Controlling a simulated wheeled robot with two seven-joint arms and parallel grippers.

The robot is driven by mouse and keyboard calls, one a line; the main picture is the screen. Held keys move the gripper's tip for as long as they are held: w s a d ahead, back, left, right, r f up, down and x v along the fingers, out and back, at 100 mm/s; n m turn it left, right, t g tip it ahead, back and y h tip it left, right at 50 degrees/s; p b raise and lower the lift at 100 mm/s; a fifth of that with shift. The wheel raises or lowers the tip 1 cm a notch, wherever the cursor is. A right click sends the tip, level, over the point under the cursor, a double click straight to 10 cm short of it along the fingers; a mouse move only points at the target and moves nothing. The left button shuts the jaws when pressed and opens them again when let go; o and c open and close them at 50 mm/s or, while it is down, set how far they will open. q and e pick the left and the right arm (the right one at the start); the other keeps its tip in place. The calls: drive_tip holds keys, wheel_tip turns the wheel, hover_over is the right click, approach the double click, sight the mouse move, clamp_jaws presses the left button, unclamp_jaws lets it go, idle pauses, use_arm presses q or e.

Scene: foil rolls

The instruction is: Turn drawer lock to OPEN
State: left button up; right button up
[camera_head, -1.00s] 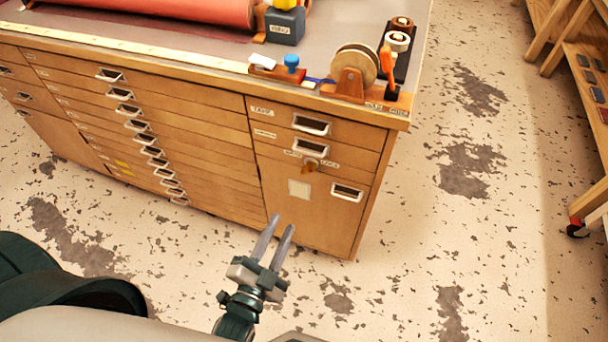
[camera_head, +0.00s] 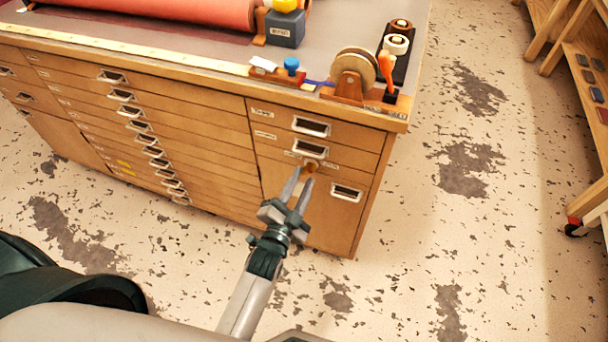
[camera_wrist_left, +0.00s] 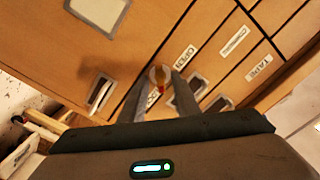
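The drawer lock (camera_head: 311,166) is a small brass-orange knob on the front of the right-hand cabinet section, under the second drawer's handle. In the left wrist view the lock (camera_wrist_left: 160,76) has a pale face with a red-orange tab. An OPEN label (camera_wrist_left: 187,57) sits on one side of it; another label is partly covered by a finger. My left gripper (camera_head: 303,173) is open, its fingertips pointing at the lock. In the left wrist view one finger is on each side of the lock; I cannot tell whether they touch it. My right gripper is not in view.
The wooden cabinet (camera_head: 180,122) has several drawers with metal handles. A lower-door handle (camera_head: 347,192) is right of my gripper. On top are a red roll (camera_head: 190,8), a blue-knobbed tool (camera_head: 291,65) and a tape dispenser (camera_head: 353,80). The speckled floor (camera_head: 410,260) is clear.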

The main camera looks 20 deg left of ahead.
use_arm(q)
drive_tip(key=shift+w, duration=1)
drive_tip(key=shift+c, duration=0.2)
clamp_jaws()
